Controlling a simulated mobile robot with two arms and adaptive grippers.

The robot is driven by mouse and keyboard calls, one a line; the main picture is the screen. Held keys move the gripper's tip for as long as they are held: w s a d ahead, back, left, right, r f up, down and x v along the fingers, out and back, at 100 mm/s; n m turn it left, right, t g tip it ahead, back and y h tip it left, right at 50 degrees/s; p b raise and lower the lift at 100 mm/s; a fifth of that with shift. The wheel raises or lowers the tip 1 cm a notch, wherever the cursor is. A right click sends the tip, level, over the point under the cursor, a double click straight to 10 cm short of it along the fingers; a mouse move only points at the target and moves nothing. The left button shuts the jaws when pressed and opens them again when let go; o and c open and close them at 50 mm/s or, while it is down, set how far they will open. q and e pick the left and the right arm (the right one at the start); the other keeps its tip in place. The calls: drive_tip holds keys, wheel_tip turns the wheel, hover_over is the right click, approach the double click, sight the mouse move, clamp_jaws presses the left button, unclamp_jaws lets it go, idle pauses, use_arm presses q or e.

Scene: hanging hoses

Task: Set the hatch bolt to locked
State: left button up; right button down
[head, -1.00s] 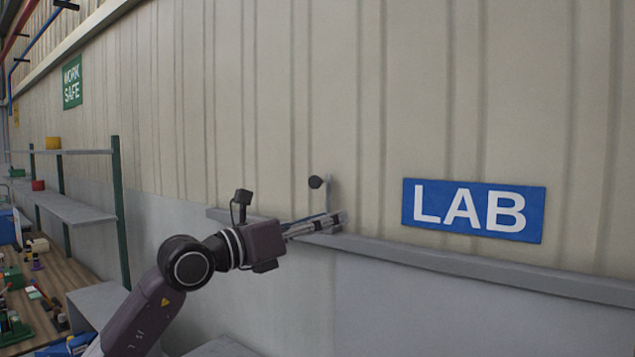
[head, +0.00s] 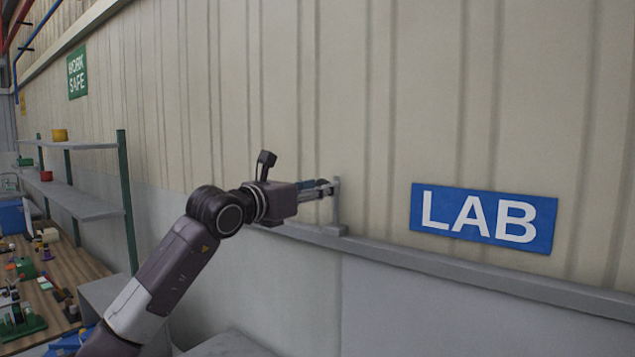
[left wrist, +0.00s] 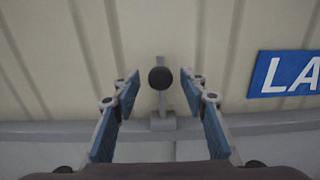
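The bolt is a grey upright post (head: 337,212) on a small foot on the wall ledge, left of the LAB sign. In the left wrist view its round black knob (left wrist: 160,78) faces the camera in the middle, with the grey post (left wrist: 162,105) behind and below it. My left gripper (head: 325,188) is at the post's upper part in the head view, where it hides the knob. In the left wrist view its two blue-padded fingers are open, one on each side of the knob, with gaps on both sides. My right gripper is in neither view.
A blue LAB sign (head: 484,218) is on the ribbed wall right of the post. The grey ledge (head: 430,257) runs along the wall below. At the left are shelves (head: 80,200) and a wooden bench (head: 60,275) with many small items.

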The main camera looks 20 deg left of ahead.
use_arm(q)
drive_tip(key=shift+c, duration=0.5)
clamp_jaws()
drive_tip(key=shift+f, duration=0.15)
wheel_tip(320, 180, down, 7)
drive_tip(key=b, duration=0.7)
drive_tip(key=shift+f+b, duration=0.15)
drive_tip(key=shift+b, duration=0.15)
drive_tip(key=shift+f, duration=0.1)
drive_tip(key=shift+c, duration=0.6)
unclamp_jaws()
drive_tip(key=shift+o, duration=1.1)
